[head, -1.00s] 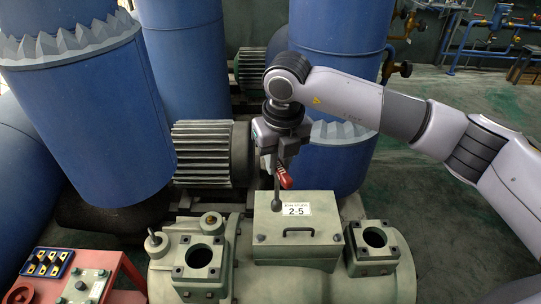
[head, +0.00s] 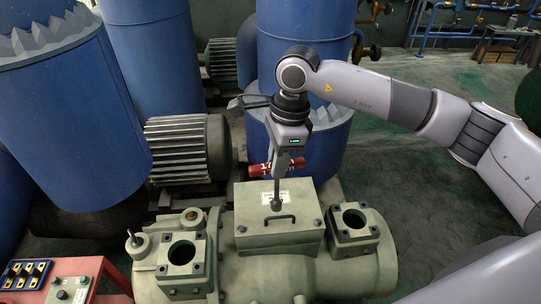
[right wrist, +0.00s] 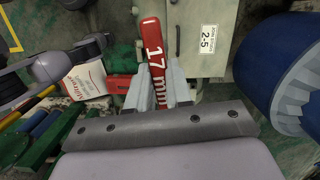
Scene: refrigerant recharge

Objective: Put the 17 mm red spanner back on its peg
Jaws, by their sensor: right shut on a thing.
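My right gripper (head: 277,165) is shut on the red spanner (head: 260,170), above the green machine's lidded box. In the head view the red handle lies nearly level across the fingers. In the right wrist view the spanner (right wrist: 152,45) shows "17 mm" in white, and its handle sticks out past the fingers (right wrist: 158,85). A dark rod with a rounded end (head: 277,190) shows below the fingers; I cannot tell whether it belongs to the spanner. The spanner's jaw end is not clearly visible. No peg can be made out.
The box (head: 282,222) labelled 2-5 sits on the green compressor (head: 265,268) under the gripper. Large blue tanks (head: 305,70) and a finned motor (head: 180,150) stand behind. A red panel (head: 85,268) is at lower left. The right wrist view shows a white-and-red carton (right wrist: 87,78).

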